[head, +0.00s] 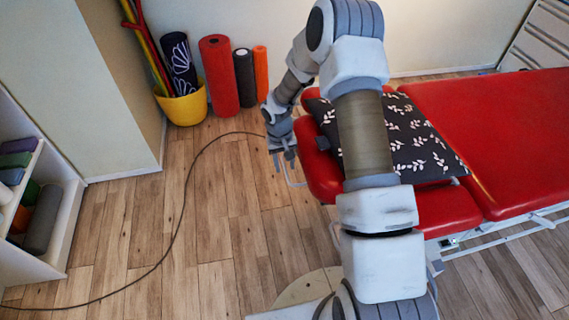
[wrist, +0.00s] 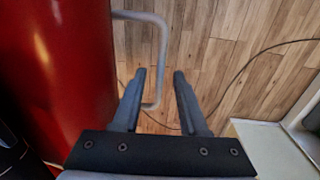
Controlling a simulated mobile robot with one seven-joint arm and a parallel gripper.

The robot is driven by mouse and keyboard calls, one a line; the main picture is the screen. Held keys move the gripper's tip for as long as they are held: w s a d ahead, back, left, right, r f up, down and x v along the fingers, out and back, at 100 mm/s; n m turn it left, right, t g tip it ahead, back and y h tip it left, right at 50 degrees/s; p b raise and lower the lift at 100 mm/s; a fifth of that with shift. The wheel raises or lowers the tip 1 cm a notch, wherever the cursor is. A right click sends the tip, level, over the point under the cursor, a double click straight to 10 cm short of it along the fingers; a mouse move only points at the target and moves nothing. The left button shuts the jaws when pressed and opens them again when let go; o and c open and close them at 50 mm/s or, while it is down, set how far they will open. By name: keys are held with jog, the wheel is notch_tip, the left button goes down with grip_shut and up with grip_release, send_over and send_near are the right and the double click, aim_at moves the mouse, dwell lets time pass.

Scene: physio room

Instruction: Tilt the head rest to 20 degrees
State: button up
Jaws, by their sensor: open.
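The red padded head rest (head: 320,172) is the left end section of the treatment table in the head view. A dark pillow with white leaves (head: 422,145) lies on it, and my arm hides part of both. A thin grey metal bar loop (head: 297,184) sticks out from the head rest's end. My gripper (head: 284,158) is beside that end. In the wrist view the red padding (wrist: 65,60) fills the left, and the bar loop (wrist: 163,50) shows between the fingers of my open gripper (wrist: 159,74). I cannot tell whether they touch it.
The long red table section (head: 495,120) extends right. A dark cable (head: 180,215) curves across the wooden floor. A yellow bucket (head: 184,106) and rolled mats (head: 219,76) stand by the back wall. A white shelf (head: 60,215) is at left.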

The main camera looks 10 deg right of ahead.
grip_shut()
dwell(1.4)
